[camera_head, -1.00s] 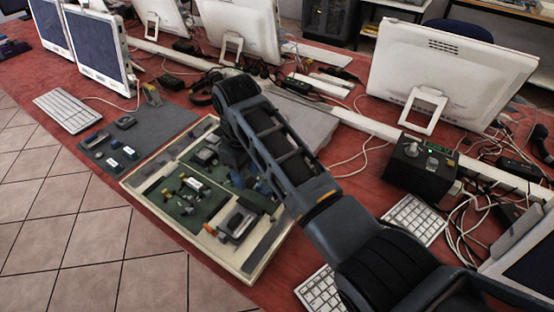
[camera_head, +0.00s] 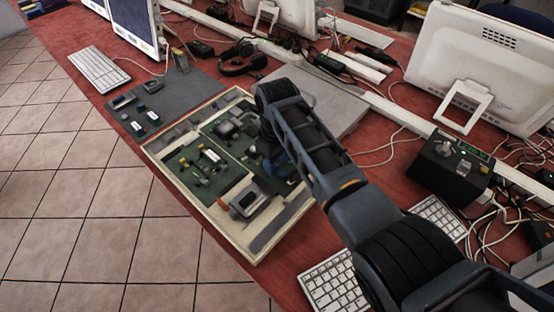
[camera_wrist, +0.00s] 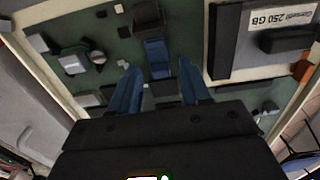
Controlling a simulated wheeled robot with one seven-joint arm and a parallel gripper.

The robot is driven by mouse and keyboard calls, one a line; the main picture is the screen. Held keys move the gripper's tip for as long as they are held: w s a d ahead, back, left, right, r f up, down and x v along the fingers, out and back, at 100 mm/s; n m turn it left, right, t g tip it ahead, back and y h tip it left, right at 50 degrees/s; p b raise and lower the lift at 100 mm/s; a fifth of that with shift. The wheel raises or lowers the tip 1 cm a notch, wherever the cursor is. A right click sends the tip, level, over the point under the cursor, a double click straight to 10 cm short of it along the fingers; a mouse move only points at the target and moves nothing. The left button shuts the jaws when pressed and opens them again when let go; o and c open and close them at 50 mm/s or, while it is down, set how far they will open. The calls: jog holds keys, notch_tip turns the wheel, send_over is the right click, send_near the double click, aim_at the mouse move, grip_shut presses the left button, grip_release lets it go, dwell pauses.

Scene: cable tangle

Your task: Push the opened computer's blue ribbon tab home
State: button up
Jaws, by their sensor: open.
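The opened computer (camera_head: 203,214) is a shallow cream case with green boards, lying on the red table in the head view. In the wrist view, the blue tab (camera_wrist: 157,58) sits against a dark block (camera_wrist: 146,18) on the green board. My gripper (camera_wrist: 160,84) is open, with one blue finger on each side below the tab. Its fingers look apart from the tab, but I cannot judge the height gap. In the head view, my arm's end hides the tab and most of the gripper.
A drive marked 250 GB (camera_wrist: 270,40) lies right of the tab in the wrist view. A grey mat (camera_head: 170,98) with small parts lies beyond the case. A black box (camera_head: 450,168), keyboards and loose white cables (camera_head: 480,225) stand right.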

jog(key=shift+c, duration=0.3)
grip_shut()
dwell(0.5)
